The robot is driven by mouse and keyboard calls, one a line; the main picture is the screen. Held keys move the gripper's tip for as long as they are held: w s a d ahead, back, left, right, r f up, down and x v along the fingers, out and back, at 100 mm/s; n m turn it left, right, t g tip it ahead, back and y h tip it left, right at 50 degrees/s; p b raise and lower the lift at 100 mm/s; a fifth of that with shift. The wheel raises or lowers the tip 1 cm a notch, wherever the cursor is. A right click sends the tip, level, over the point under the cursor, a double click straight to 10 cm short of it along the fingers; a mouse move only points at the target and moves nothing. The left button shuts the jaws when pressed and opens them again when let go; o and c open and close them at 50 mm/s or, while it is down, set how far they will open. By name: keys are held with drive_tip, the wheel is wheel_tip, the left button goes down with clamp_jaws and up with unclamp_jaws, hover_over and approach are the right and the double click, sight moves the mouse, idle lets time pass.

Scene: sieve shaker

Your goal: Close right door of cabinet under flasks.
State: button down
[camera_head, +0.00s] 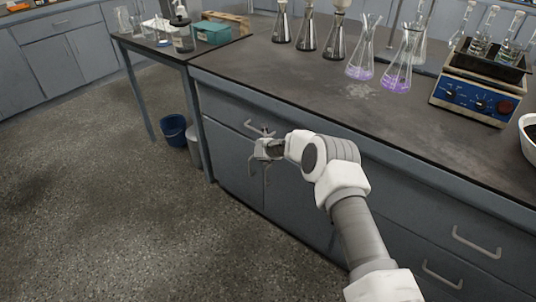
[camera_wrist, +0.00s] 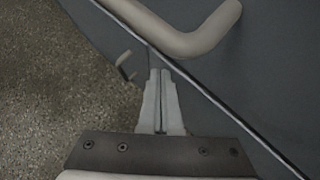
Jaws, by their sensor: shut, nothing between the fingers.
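The grey-blue cabinet stands under the bench top that holds the flasks (camera_head: 362,68). Its left door (camera_head: 228,165) looks flush with the front. The right door (camera_head: 300,208) is partly hidden behind my arm, and I cannot tell whether it stands slightly open. My gripper (camera_head: 264,158) is at the cabinet front, just below the drawer handle (camera_head: 250,125). In the wrist view my gripper (camera_wrist: 158,73) is shut and empty, its tips close to a pale panel edge (camera_wrist: 200,92). A large bar handle (camera_wrist: 185,42) is near the tips; a smaller handle (camera_wrist: 125,66) lies farther off.
A side table (camera_head: 170,52) with glassware adjoins at left, with a blue bucket (camera_head: 173,131) beneath it. Drawers with handles (camera_head: 476,243) are at the right. A hotplate (camera_head: 478,92) stands on the bench. The floor (camera_head: 110,210) at left is clear.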

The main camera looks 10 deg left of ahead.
drive_tip(key=shift+w+d+r, duration=0.15)
drive_tip(key=shift+w+r, duration=0.05)
drive_tip(key=shift+w, duration=0.25)
